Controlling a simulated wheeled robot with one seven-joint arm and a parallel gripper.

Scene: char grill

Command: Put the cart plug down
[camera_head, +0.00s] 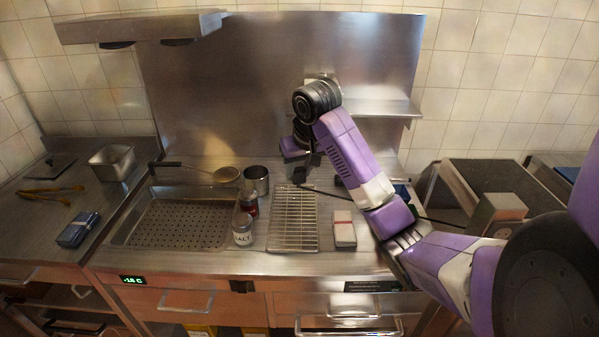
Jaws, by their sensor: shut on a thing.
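My gripper (303,158) hangs below my black wrist, over the back of the steel counter, and is seen small and partly covered by my purple arm. It is shut on the cart plug (299,174), a small dark block just under the fingers. A black cable (345,198) runs from near the plug to the right, passing behind my forearm. The plug shows just behind the far end of the wire rack (294,218). I cannot tell whether it touches the counter.
A perforated pan (180,222), a dark pot (256,180), a salt jar (242,229) and a ladle (226,174) stand left of the rack. A small pale-topped block (344,232) lies right of it. A steel backsplash (230,80) and shelf (375,108) rise behind.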

